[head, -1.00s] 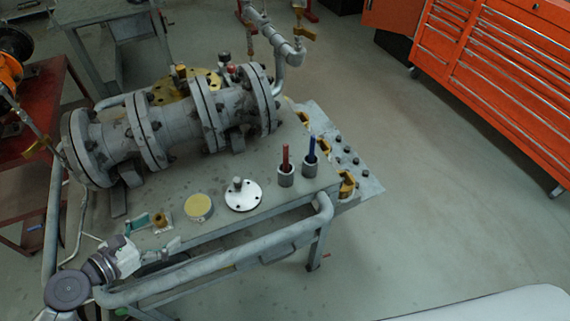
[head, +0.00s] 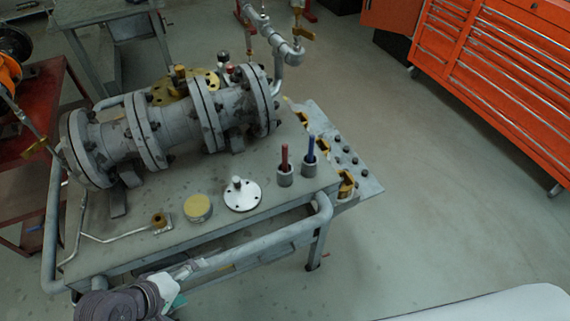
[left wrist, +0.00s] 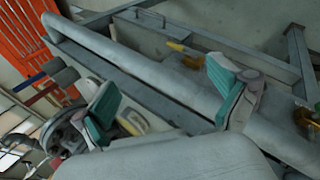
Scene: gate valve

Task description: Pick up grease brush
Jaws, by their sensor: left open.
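Two upright handles stand in small grey cups near the right front of the grey bench (head: 265,222): a red handle (head: 285,157) and a blue handle (head: 310,147). I cannot tell which is the grease brush, as any bristles are hidden in the cups. Both handles also show at the left edge of the left wrist view, red (left wrist: 42,95) and blue (left wrist: 30,82). My left gripper (head: 188,284) is open and empty in front of the bench's front rail, left of the cups and apart from them. Its teal-padded fingers are spread in the left wrist view (left wrist: 165,78). My right gripper is not in view.
A thick pipe rail (head: 240,262) runs along the bench front. A round yellow-topped tin (head: 198,207), a silver flanged disc (head: 242,194) and a brass fitting (head: 159,221) lie left of the cups. The large flanged valve (head: 180,127) fills the back. Orange drawers (head: 500,75) stand far right.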

